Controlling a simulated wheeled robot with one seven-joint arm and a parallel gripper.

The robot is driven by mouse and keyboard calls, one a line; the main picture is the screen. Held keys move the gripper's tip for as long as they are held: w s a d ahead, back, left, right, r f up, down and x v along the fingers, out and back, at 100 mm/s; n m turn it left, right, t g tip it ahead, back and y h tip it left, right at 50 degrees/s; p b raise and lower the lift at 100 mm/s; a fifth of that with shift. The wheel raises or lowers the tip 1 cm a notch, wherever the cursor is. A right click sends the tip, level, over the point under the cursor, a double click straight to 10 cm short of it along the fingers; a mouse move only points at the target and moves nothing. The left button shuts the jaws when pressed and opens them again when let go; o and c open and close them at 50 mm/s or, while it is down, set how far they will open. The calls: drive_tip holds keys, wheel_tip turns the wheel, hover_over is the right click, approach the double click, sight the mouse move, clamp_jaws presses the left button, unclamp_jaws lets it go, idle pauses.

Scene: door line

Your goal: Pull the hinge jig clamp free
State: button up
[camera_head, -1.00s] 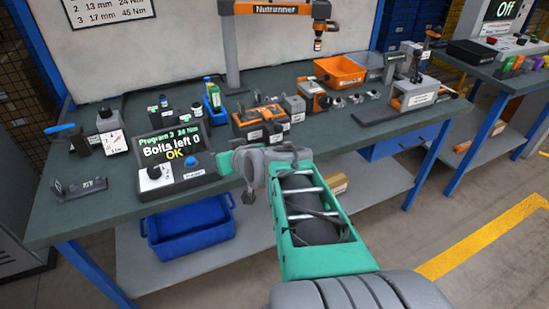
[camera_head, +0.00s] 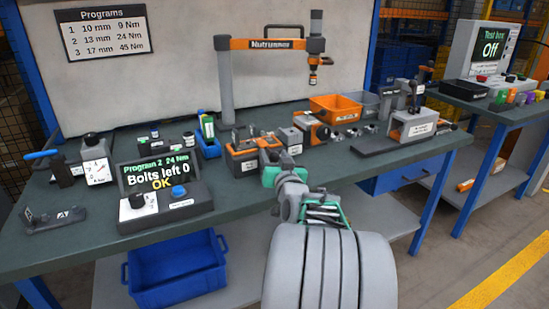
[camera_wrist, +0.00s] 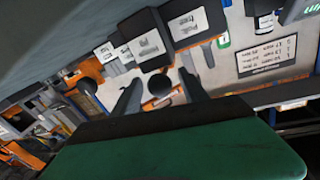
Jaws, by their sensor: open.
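A grey jig (camera_head: 412,124) with a white label and upright dark levers stands on a long dark base plate (camera_head: 385,147) at the bench's right end. Its clamp is too small to make out clearly. My gripper (camera_head: 287,166) is at the bench's front edge, left of the jig and apart from it. My own wrist partly hides it in the head view. In the wrist view my gripper (camera_wrist: 161,88) has its two dark fingers spread. A dark round shape shows between them; I cannot tell its distance.
An orange-and-black tool holder (camera_head: 247,158) and an orange vise-like device (camera_head: 312,131) are close behind the gripper. An orange bin (camera_head: 336,107) is farther back. A control box (camera_head: 165,195) stands left, and the nutrunner (camera_head: 268,44) hangs above. The bench's right front is fairly clear.

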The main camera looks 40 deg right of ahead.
drive_tip(key=shift+c, duration=0.4)
clamp_jaws()
idle(0.9)
